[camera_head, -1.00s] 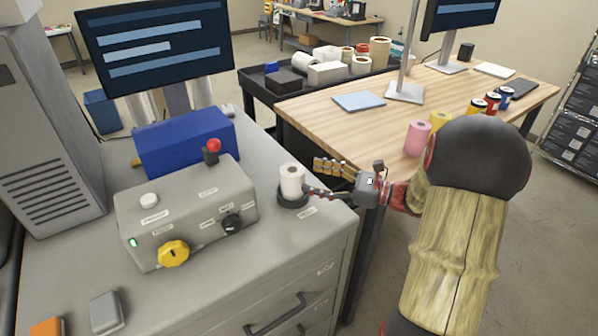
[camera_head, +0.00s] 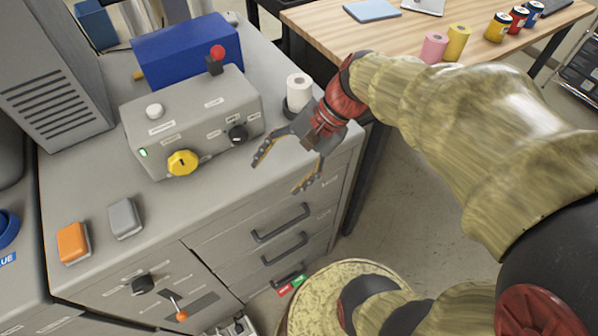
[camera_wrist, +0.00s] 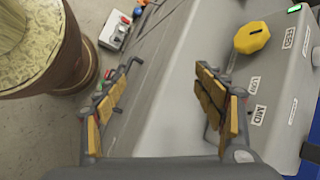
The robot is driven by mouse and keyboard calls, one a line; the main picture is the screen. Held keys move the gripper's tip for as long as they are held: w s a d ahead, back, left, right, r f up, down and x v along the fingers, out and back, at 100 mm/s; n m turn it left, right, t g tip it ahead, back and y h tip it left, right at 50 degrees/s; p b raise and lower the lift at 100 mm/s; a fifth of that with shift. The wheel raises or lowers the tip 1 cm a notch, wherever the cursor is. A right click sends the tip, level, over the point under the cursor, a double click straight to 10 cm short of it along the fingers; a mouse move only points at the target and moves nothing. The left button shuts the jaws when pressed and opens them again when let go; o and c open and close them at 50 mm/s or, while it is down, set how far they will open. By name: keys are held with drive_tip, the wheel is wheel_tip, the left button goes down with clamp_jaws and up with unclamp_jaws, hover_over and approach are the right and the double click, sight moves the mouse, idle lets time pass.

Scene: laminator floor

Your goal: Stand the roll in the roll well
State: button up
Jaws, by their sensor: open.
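The white roll (camera_head: 299,90) stands upright in the dark round roll well (camera_head: 288,109) on the grey cabinet top, beside the control box. The lower part of the roll sits within the dark ring; how deep it is seated I cannot tell. My gripper (camera_head: 278,178) is open and empty in front of the roll, apart from it, over the cabinet's front edge. The wrist view shows its spread fingers (camera_wrist: 166,68) with nothing between them. The roll is not visible in the wrist view.
The control box (camera_head: 190,130) with its yellow knob (camera_head: 183,163) stands left of my gripper, a blue box (camera_head: 187,50) behind it. Orange (camera_head: 73,243) and grey (camera_head: 124,218) blocks lie at the front left. A wooden table (camera_head: 400,35) holds pink and yellow rolls.

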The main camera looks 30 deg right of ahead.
drive_tip(key=s+d+r+n+t+h, duration=0.1)
drive_tip(key=s+r+n+t+h, duration=0.2)
drive_tip(key=n, duration=0.8)
drive_tip(key=s+r+h, duration=0.1)
drive_tip(key=s+h, duration=0.1)
drive_tip(key=h, duration=0.1)
drive_tip(key=shift+s+t+h, duration=0.3)
drive_tip(key=shift+s, duration=0.05)
